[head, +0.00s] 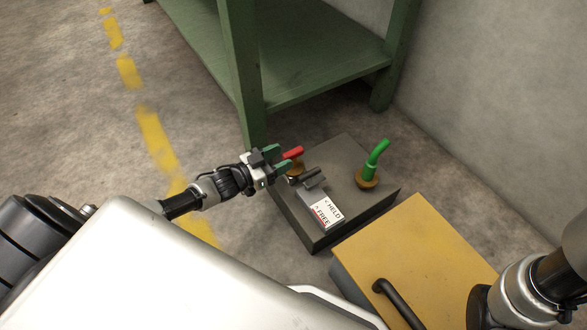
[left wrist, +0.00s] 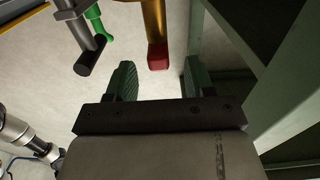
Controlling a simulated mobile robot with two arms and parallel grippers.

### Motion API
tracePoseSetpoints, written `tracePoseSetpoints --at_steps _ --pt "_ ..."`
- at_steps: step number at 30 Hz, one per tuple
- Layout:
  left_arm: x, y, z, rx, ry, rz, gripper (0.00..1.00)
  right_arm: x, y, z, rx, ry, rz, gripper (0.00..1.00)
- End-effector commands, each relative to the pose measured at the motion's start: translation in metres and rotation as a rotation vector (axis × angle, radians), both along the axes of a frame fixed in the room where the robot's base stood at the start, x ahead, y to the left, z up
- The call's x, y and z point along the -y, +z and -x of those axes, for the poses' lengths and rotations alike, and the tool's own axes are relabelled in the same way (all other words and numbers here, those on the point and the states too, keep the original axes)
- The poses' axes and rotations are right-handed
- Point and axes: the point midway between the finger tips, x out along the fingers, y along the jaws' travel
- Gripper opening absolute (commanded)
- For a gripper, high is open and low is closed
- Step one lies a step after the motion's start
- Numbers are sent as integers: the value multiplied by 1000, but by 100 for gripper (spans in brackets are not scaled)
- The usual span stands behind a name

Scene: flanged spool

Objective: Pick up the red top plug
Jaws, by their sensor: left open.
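The red top plug (head: 293,152) stands at the left part of a dark block (head: 340,160), above a brass-brown piece partly hidden behind my left gripper. My left gripper (head: 281,157) is open, its green fingers beside the plug in the head view. In the left wrist view the red plug (left wrist: 158,57) tops a brass-coloured shaft (left wrist: 154,20) and appears between the two open fingers (left wrist: 158,72), near their tips. I see no contact with either finger. My right gripper is out of view; only part of my right arm shows.
A grey lever (head: 312,177) and a plate marked HELD and FREE (head: 326,211) sit close to the plug. A yellow-topped box (head: 420,255) is in front, and a green shelf (head: 290,70) stands behind.

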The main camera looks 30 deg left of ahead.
Motion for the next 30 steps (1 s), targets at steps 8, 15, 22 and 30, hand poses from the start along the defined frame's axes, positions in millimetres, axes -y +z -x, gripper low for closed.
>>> tracePoseSetpoints --at_steps 8,15,22,30 --pt "19 -6 -30 4 -1 0 53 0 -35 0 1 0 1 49" --pt "23 -2 -38 0 0 0 53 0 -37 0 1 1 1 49" --pt "23 -2 -38 0 0 0 36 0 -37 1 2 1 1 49" --pt "23 -2 -38 0 0 0 0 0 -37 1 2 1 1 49"
